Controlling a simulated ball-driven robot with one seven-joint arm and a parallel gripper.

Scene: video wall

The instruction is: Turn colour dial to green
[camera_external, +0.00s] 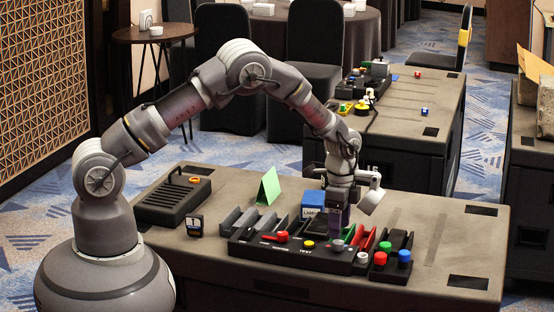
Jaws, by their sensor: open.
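A long black control panel (291,252) lies on the near table. It carries a red lever-like handle (275,237), a yellow button (307,245), a grey round knob (338,245) and a white knob (362,257). I cannot tell for sure which of these is the colour dial, or what it is set to. My gripper (338,226) points down just above the grey knob, open. Its fingers are small and dark here, and I cannot tell whether they touch the knob.
Red, green and blue knobs (404,256) stand on blocks at the panel's right end. A blue-and-white box (313,205) and a green folded card (268,187) stand behind the panel. A black slotted box (174,200) sits at left. The table's right side is clear.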

